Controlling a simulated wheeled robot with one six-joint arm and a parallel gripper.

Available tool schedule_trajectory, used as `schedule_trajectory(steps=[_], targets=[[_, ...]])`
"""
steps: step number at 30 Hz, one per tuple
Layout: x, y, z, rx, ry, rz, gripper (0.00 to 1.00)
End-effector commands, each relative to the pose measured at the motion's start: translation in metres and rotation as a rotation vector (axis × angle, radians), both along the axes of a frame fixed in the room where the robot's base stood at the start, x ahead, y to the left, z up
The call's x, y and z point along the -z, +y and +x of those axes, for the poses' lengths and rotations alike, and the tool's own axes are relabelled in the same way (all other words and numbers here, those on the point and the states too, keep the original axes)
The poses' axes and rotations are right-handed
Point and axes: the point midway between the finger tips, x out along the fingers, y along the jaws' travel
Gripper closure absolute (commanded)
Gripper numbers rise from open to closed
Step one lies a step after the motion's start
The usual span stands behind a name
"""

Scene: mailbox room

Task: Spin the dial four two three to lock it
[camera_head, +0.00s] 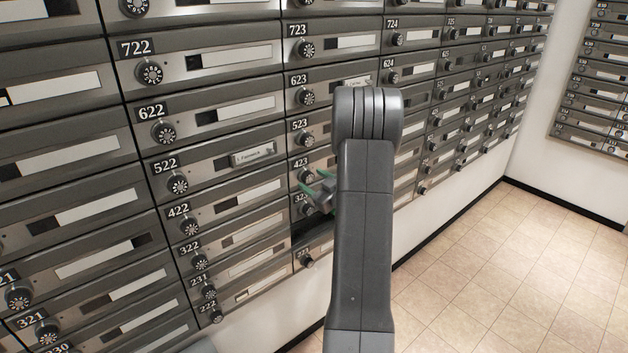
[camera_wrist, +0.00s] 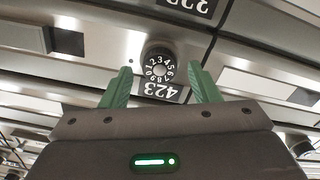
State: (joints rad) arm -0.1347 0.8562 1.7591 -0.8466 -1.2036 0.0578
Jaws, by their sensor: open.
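The 423 dial is a small black knob with white numbers (camera_wrist: 158,66), set in a grey metal mailbox door. Its 423 label (camera_wrist: 160,90) appears upside down in the wrist view. In the head view the dial (camera_head: 306,176) shows partly behind my gripper. My gripper (camera_wrist: 161,72) has green fingers, spread open, one on each side of the dial in the picture. I see a gap between each finger and the knob, and nothing is held. In the head view my gripper (camera_head: 311,179) points at the 423 door, and my arm hides most of that door.
The 523 dial (camera_head: 301,139) sits just above and the 422 dial (camera_head: 189,227) to the left. A 323 label (camera_head: 302,197) shows below, partly hidden by my gripper. A dark gap shows beneath it. The tiled floor (camera_head: 500,280) at right is clear.

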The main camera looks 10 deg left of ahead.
Motion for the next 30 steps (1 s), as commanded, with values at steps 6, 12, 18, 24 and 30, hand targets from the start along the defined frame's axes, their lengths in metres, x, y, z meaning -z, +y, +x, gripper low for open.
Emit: schedule_trajectory(steps=[6, 12, 18, 24, 30], targets=[[0.0002, 0.0034, 0.0026, 0.001, 0.001, 0.001, 0.44], [0.0002, 0.0031, 0.0025, 0.001, 0.001, 0.001, 0.58], [0.0002, 0.0031, 0.0024, 0.001, 0.001, 0.001, 0.89], [0.004, 0.0029, 0.0025, 0.001, 0.042, 0.033, 0.89], [0.0018, 0.0028, 0.0026, 0.001, 0.106, 0.083, 0.89]])
